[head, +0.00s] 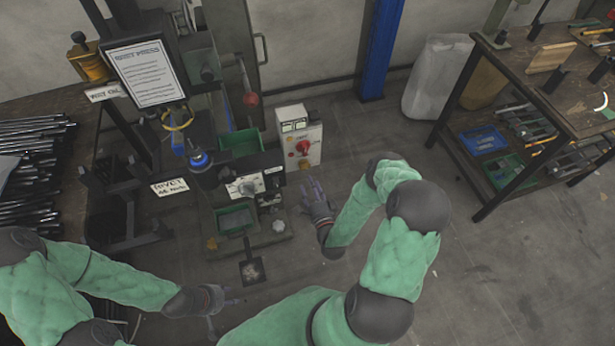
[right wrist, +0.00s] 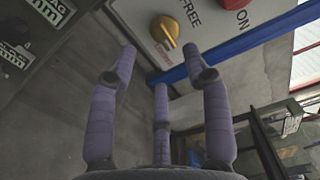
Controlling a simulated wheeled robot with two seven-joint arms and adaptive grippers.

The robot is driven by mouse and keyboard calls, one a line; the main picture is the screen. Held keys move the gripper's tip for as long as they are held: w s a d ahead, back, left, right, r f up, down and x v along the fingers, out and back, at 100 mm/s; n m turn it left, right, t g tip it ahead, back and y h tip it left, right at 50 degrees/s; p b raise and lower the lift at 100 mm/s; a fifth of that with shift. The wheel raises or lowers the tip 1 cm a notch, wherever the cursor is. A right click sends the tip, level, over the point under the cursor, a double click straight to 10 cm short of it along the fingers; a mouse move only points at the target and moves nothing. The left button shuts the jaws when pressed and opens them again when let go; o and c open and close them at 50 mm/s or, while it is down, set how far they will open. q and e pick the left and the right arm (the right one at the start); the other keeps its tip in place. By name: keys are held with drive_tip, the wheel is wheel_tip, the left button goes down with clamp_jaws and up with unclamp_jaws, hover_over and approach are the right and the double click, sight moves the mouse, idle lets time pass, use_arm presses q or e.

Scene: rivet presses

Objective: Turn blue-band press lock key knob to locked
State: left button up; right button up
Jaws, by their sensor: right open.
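The press (head: 205,160) with a blue band near its top stands left of centre in the head view. A white control box (head: 313,143) with a red knob (head: 303,147) stands beside it on the right. In the right wrist view, a yellow knob (right wrist: 163,30) sits on a pale panel (right wrist: 205,40) near the printed word FREE. Its pointer is towards the lower right. My right gripper (head: 318,196) is open and empty below the box; its spread fingers (right wrist: 162,62) are apart from the knob. My left gripper (head: 222,302) is open and empty at the lower left.
A sign reading RIVET PRESS (head: 147,73) hangs at the upper left. Metal rods (head: 35,140) lie at the far left. A shelved bench (head: 530,125) stands at the right, with a blue pillar (head: 381,45) behind. The floor (head: 480,250) at the lower right is clear.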

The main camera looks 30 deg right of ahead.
drive_tip(key=v, duration=0.5)
drive_tip(key=shift+s+a, duration=0.1)
drive_tip(key=shift+s, duration=0.25)
drive_tip(key=shift+w, duration=0.1)
drive_tip(key=w+a+f+n+g+y+p, duration=0.2)
drive_tip(key=a+f+n+g+y, duration=0.35)
drive_tip(key=a+n+g, duration=0.35)
drive_tip(key=s+a+r+n+g+y+p, duration=0.1)
drive_tip(key=s+a+r+n+g, duration=0.1)
drive_tip(key=s+a+n+g, duration=0.2)
drive_tip(key=s+a+r+n+g+y, duration=0.1)
drive_tip(key=s+a+n+g, duration=0.3)
drive_tip(key=s, duration=0.6)
drive_tip(key=a+r+n, duration=0.1)
drive_tip(key=a, duration=0.1)
drive_tip(key=shift+s+a+r+p, duration=0.25)
drive_tip(key=shift+s+a+p, duration=0.15)
drive_tip(key=shift+y, duration=0.25)
